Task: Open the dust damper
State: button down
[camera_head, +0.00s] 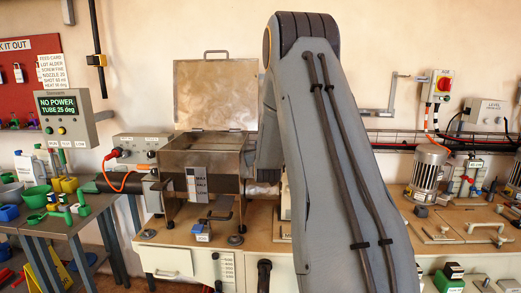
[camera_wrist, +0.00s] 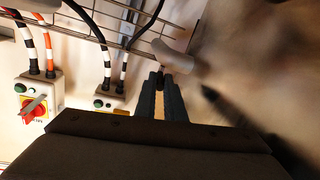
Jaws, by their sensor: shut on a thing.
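In the wrist view my gripper (camera_wrist: 160,80) shows as two dark fingers pointing up and away from the camera. They are shut on a pale grey rounded handle (camera_wrist: 176,58) at their tips. Its far end is blurred, and I cannot tell whether it belongs to the dust damper. In the head view my arm covers the middle and hides my gripper. A grey metal lever-like bracket (camera_head: 393,90) sticks out on the wall just right of my arm; I cannot tell whether it is the damper.
A metal hopper box (camera_head: 205,158) with a raised lid (camera_head: 215,92) stands left of my arm. A red switch box (camera_head: 440,85) is on the right wall, with a motor (camera_head: 428,170) below. In the wrist view, a wire cable tray (camera_wrist: 115,22) and cables run near my fingers.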

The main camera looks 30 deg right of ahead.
jog(key=c, duration=1.8)
grip_release()
jog(key=shift+c, duration=0.2)
jog(key=shift+s, duration=0.1)
jog(key=b+v, duration=0.2)
jog(key=v, duration=0.5)
jog(key=shift+s+a, duration=0.2)
jog(key=shift+s, duration=0.05)
